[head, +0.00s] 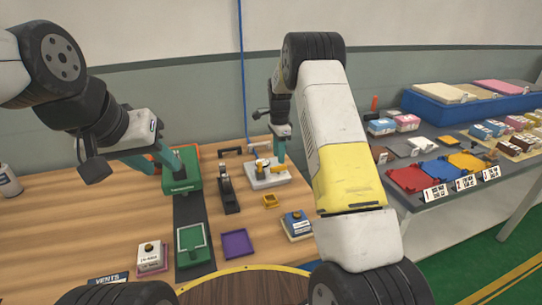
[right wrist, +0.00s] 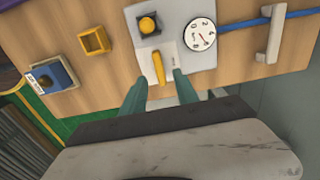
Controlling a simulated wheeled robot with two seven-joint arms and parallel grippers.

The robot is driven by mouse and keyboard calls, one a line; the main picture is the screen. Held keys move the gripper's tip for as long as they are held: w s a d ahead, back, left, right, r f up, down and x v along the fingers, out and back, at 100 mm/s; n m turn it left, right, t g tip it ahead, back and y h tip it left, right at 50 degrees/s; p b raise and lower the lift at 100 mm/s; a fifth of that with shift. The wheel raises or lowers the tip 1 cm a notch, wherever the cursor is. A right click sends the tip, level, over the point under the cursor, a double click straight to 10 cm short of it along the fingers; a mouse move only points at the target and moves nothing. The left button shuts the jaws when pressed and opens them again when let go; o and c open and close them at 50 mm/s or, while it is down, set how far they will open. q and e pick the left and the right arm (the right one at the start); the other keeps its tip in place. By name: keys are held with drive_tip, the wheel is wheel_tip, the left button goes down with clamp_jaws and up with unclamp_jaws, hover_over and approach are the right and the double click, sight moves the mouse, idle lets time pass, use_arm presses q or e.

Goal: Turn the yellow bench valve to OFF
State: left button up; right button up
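The yellow bench valve (right wrist: 158,67) is a short lever on a pale plate (right wrist: 177,58) and points toward my right gripper in the right wrist view. My right gripper (right wrist: 161,80) is open, with one teal fingertip on each side of the lever's near end; contact is not clear. In the head view the valve plate (head: 270,182) lies near the back of the wooden bench, and my right gripper (head: 280,155) is over it. My left gripper (head: 168,168) is open beside a green device (head: 181,187); whether it touches it is unclear.
A round dial (right wrist: 202,34) and a yellow knob (right wrist: 148,24) sit close to the valve. On the bench are a black lever tool (head: 228,190), a purple tray (head: 236,243) and a green frame (head: 193,245).

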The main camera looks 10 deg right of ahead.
sight(279, 166)
wheel_tip(279, 166, down, 6)
drive_tip(key=shift+r, duration=0.25)
clamp_jaws()
